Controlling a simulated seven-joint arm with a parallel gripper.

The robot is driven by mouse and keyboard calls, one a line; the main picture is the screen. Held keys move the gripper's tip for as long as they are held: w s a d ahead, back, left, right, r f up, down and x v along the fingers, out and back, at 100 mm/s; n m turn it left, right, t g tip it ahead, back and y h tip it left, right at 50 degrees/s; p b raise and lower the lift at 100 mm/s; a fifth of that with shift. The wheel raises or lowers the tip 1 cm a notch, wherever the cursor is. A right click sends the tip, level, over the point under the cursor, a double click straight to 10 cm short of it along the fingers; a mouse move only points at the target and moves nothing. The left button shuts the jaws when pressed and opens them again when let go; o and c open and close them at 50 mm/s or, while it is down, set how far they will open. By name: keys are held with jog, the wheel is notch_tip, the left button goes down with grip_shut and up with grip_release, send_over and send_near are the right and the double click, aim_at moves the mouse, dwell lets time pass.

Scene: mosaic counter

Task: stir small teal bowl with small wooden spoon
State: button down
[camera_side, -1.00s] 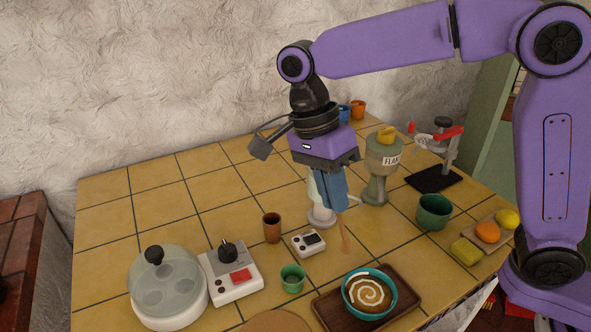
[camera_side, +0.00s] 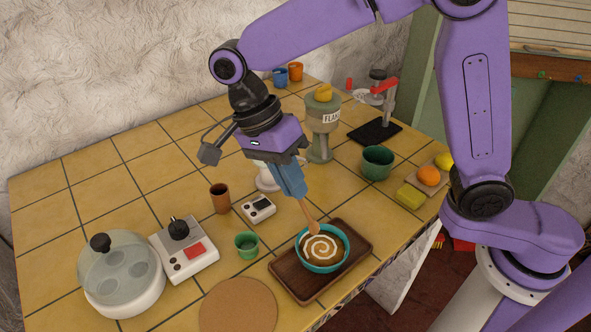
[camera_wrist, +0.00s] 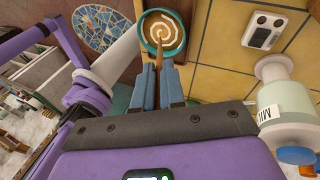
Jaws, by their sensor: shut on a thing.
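The small teal bowl (camera_side: 322,269) stands on a dark wooden tray (camera_side: 299,291). It holds a brown filling with a pale spiral on top. My gripper (camera_side: 302,194) is above and behind the bowl in the side view, its blue fingers shut on the small wooden spoon (camera_side: 308,213). The spoon points down, and its head overlaps the far part of the bowl. I cannot tell whether the head touches the filling. In the wrist view the spoon (camera_wrist: 159,52) runs from between the fingertips (camera_wrist: 162,68) to the bowl (camera_wrist: 181,45).
A green cup (camera_side: 247,246), a small white device (camera_side: 258,209) and a brown cup (camera_side: 220,199) stand left of the tray. A round cork mat (camera_side: 238,308) lies at the front. A larger green pot (camera_side: 377,163) is behind right.

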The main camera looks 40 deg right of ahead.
jog(key=shift+f, duration=0.7)
jog(key=shift+x, duration=2.25)
